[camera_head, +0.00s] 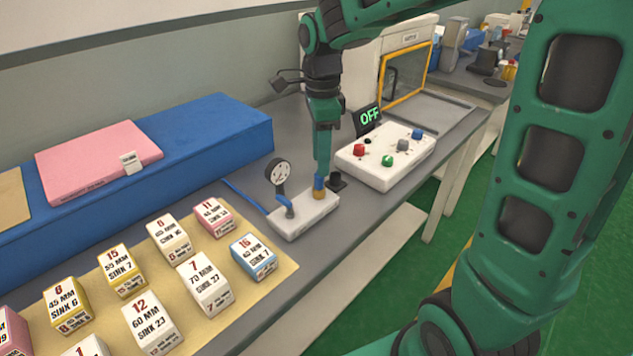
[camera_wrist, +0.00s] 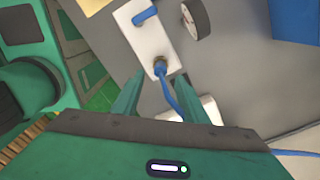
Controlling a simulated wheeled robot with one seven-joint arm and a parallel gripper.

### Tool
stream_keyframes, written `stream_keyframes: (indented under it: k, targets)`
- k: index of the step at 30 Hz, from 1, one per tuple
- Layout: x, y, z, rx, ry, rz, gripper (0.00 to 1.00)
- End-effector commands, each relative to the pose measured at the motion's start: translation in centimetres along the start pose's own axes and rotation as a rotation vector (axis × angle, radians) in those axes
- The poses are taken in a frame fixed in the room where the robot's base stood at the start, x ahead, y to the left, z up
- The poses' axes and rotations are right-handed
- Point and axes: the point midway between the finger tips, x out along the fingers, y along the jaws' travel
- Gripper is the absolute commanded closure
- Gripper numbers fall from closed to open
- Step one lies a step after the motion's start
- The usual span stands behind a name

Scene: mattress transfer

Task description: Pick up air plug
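The air plug (camera_head: 319,190) is a small brass-coloured fitting with a blue hose. It stands at the right end of a white block (camera_head: 292,222), which also carries a round pressure gauge (camera_head: 280,172). In the wrist view the plug (camera_wrist: 160,67) sits on the white block (camera_wrist: 146,35), with its hose running down between my fingers. My gripper (camera_head: 321,175) points down just above the plug. In the wrist view my gripper (camera_wrist: 163,80) is open, one finger on each side of the hose. I see no contact with the plug.
A white control box (camera_head: 385,160) with coloured buttons and an OFF display stands close to the right. Several labelled foam blocks (camera_head: 208,283) lie on a tan sheet in front. A blue mattress (camera_head: 215,145) is behind left. The table edge is on the right.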

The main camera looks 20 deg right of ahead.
Motion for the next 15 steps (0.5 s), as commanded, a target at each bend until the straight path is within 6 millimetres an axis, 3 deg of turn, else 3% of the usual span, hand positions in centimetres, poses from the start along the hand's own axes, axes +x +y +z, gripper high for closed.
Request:
stream_keyframes:
  k: [5, 15]
  targets:
    - [1.1, 0.0, 0.0, 0.000, 0.001, 0.002, 0.60]
    - [5.3, -0.1, 0.2, 0.000, 0.000, 0.000, 0.60]
